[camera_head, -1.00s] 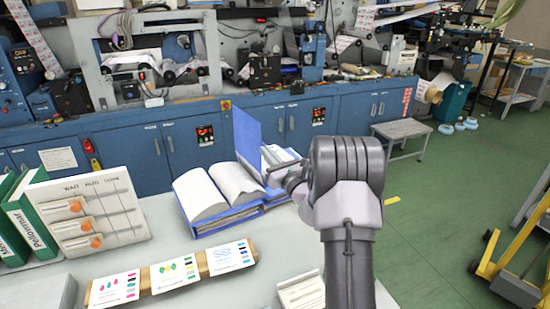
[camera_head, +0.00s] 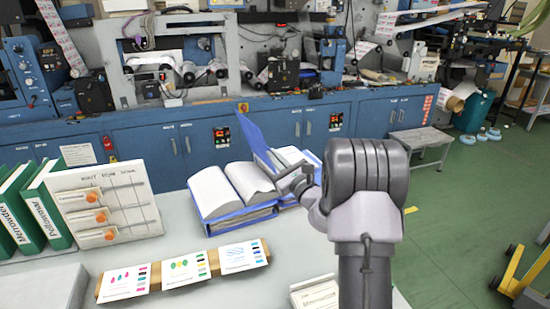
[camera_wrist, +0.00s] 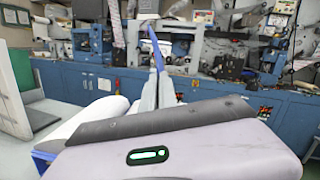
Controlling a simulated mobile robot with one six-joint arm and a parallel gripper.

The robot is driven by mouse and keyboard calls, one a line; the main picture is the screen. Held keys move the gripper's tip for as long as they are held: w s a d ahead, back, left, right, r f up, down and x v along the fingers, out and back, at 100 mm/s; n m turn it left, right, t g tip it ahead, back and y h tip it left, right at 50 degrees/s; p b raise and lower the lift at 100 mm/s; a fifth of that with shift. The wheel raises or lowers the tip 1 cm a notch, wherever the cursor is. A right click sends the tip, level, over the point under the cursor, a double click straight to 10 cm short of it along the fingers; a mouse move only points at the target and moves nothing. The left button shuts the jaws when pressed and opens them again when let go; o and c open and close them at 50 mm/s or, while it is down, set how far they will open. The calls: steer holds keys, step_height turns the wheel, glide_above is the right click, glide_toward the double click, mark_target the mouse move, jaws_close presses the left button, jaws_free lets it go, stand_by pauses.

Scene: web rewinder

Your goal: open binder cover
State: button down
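The blue binder cover (camera_head: 256,134) stands raised in the head view, leaning to the left. It rises between an open blue binder with white pages (camera_head: 228,188) and a second stack of white pages on blue (camera_head: 291,154) to its right. My gripper (camera_head: 276,168) is at the cover's near edge. In the wrist view the two grey fingers (camera_wrist: 157,90) are close together with the thin blue cover (camera_wrist: 155,48) between them, so it looks shut on the cover. My wrist hides part of the right-hand pages.
A light table holds colour sample cards (camera_head: 185,268), a card board with orange knobs (camera_head: 107,205) and green binders (camera_head: 45,205). The blue rewinder cabinets (camera_head: 165,150) stand behind. A grey stool (camera_head: 425,140) and a yellow cart (camera_head: 525,270) are on the right floor.

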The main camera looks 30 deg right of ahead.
steer(key=c, duration=2.1)
jaws_free()
steer(key=o, duration=0.5)
steer(key=shift+c, duration=0.2)
